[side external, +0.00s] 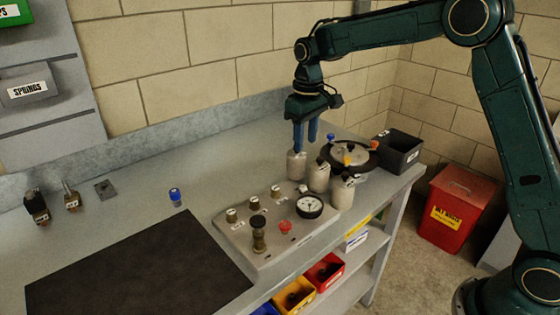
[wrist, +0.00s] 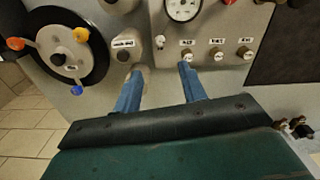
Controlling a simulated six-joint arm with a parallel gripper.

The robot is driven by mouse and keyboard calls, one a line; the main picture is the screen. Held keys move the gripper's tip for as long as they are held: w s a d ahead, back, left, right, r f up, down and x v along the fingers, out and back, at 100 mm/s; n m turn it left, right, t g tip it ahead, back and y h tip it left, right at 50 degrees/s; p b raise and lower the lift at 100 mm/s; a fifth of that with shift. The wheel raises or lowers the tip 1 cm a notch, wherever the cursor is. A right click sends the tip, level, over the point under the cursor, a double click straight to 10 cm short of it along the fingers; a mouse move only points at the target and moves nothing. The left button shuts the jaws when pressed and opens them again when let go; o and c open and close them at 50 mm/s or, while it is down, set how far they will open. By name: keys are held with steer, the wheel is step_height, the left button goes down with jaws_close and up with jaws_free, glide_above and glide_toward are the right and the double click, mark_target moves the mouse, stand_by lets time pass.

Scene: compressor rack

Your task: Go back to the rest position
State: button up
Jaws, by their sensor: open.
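My gripper (side external: 305,147) is open in the side view, its two blue fingers pointing down just above the leftmost pale cylinder (side external: 297,166). I cannot tell whether they touch it. In the wrist view, the fingers of my gripper (wrist: 161,68) are spread apart with nothing visibly held between them, over the panel's edge. The grey panel (side external: 245,218) carries a round gauge (side external: 309,205), several small labelled knobs, a red button (side external: 285,227) and a dark upright valve (side external: 259,236). The gauge also shows in the wrist view (wrist: 182,8).
A black wheel (wrist: 92,45) with coloured knobs stands close beside my gripper, by other pale cylinders (side external: 342,193). A black bin (side external: 397,151) is at the bench's right end. A blue-topped part (side external: 176,197) and dark mat (side external: 140,265) lie left. Space above the bench is clear.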

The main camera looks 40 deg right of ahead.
steer(key=shift+r, duration=0.1)
steer(key=s+r+t, duration=0.1)
steer(key=s+r, duration=0.4)
steer(key=s, duration=0.3)
steer(key=s+r+t, duration=0.2)
steer(key=s+r, duration=0.4)
steer(key=s, duration=0.2)
steer(key=s+f+m+t, duration=0.1)
steer(key=s+f+t, duration=0.1)
steer(key=s, duration=1.5)
steer(key=shift+a+f+m+t, duration=0.15)
steer(key=shift+f+m+t, duration=0.15)
steer(key=shift+f+m, duration=0.15)
